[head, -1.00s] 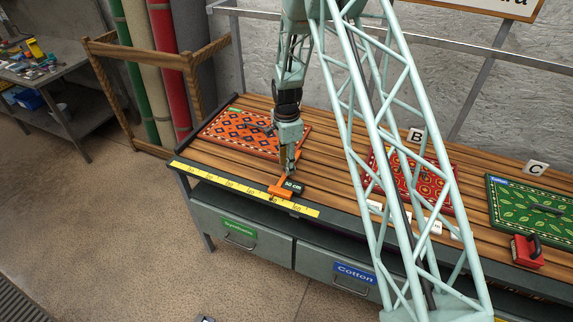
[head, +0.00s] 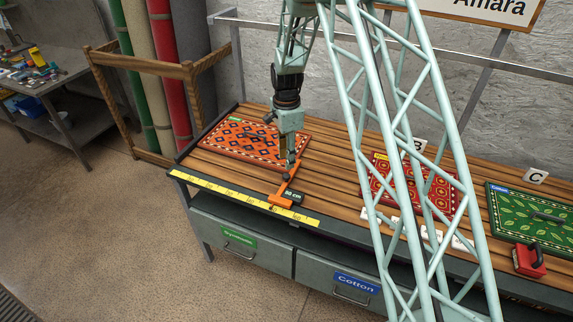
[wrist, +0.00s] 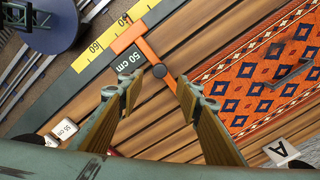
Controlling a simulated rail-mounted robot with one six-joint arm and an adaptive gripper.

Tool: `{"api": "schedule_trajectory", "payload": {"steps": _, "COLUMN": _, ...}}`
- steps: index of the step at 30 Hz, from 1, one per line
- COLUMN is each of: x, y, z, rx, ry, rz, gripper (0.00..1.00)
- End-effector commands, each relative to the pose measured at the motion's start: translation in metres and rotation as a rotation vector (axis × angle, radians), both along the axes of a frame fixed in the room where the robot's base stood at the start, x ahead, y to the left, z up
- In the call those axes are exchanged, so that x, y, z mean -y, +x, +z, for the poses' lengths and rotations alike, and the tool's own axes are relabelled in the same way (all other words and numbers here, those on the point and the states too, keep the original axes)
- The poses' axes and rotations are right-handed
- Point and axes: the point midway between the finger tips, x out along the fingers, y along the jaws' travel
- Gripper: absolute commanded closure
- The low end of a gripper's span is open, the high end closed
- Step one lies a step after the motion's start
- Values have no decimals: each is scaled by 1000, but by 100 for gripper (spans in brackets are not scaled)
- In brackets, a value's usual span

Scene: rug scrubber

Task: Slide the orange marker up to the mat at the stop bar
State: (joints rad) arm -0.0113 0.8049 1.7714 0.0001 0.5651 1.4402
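The orange marker (head: 280,201) straddles the yellow measuring strip at the bench's front edge, beside a black "50 cm" tag. It shows in the wrist view (wrist: 128,39) with its arm running toward a dark round knob (wrist: 160,71). The orange patterned mat (head: 225,140) lies to its left; it also shows in the wrist view (wrist: 265,90). The marker's arm end is close to the mat's edge; I cannot tell if they touch. My gripper (wrist: 160,92) is open, its two fingers apart, with the knob just beyond the tips. I cannot identify the stop bar with certainty.
The yellow measuring strip (head: 215,192) runs along the bench front. A red mat (head: 380,165), a green mat (head: 520,215) and a red-based block with a dark handle (head: 528,256) are to the right. Small white tags (head: 372,216) lie near the front edge. Bare slats separate the mats.

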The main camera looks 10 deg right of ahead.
Motion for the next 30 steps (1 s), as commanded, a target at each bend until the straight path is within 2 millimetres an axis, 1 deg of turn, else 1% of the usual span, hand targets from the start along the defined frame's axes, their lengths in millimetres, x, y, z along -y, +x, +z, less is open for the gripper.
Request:
{"api": "schedule_trajectory", "payload": {"steps": 1, "x": 0, "y": 0, "z": 7, "rx": 2, "ry": 0, "rz": 0, "gripper": 68}}
{"api": "schedule_trajectory", "payload": {"steps": 3, "x": 0, "y": 0, "z": 14, "rx": 1, "ry": 0, "rz": 0, "gripper": 68}}
{"api": "schedule_trajectory", "payload": {"steps": 10, "x": 0, "y": 0, "z": 31, "rx": 0, "ry": 0, "rz": 0, "gripper": 68}}
{"api": "schedule_trajectory", "payload": {"steps": 15, "x": 0, "y": 0, "z": 34, "rx": 0, "ry": 0, "rz": 0, "gripper": 68}}
{"api": "schedule_trajectory", "payload": {"steps": 30, "x": 0, "y": 0, "z": 34, "rx": -1, "ry": 0, "rz": 0, "gripper": 68}}
